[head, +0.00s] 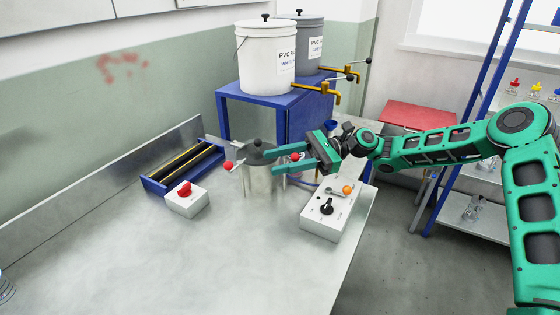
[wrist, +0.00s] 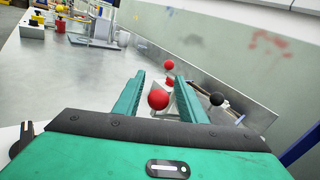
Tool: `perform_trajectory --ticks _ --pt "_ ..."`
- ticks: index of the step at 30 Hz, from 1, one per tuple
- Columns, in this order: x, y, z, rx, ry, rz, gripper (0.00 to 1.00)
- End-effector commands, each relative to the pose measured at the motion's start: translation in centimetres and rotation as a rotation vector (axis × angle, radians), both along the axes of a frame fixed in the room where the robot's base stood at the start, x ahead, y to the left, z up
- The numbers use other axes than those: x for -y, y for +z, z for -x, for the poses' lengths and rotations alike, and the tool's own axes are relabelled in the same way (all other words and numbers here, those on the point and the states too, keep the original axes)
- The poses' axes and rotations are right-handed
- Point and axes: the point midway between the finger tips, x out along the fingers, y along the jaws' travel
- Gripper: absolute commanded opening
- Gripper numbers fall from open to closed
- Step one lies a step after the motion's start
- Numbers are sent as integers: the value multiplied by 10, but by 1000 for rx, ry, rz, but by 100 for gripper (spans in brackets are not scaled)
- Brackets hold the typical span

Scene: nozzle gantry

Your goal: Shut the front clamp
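The nozzle gantry's dark round plate (head: 258,153) stands near the table's middle, with a black knob (head: 258,142) on top. One red ball handle (head: 228,166) sticks out at its left. Another red ball (head: 296,157) shows between the fingers of my gripper (head: 277,158). In the wrist view, a near red ball (wrist: 158,99) lies between my open fingers (wrist: 158,92), with a gap on both sides. A farther red ball (wrist: 168,65) is beyond the fingertips. The black knob (wrist: 217,99) is to their right. The clamp's jaws are hidden; I cannot tell which ball is the front clamp's.
A white box with a red switch (head: 186,200) and a control box with a black dial (head: 323,222) stand on the steel table (head: 250,265). A blue roller tray (head: 155,185) lies behind. Buckets (head: 267,60) with yellow taps stand on a blue stand. The front table area is clear.

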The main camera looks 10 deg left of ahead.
Motion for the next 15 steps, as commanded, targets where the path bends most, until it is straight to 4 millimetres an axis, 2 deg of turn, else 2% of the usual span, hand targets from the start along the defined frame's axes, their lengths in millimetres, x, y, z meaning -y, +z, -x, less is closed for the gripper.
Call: perform_trajectory --ticks 5,15 --pt "9 -1 -6 -1 -1 -1 38" --pt "62 -1 -39 -1 -4 -2 38"
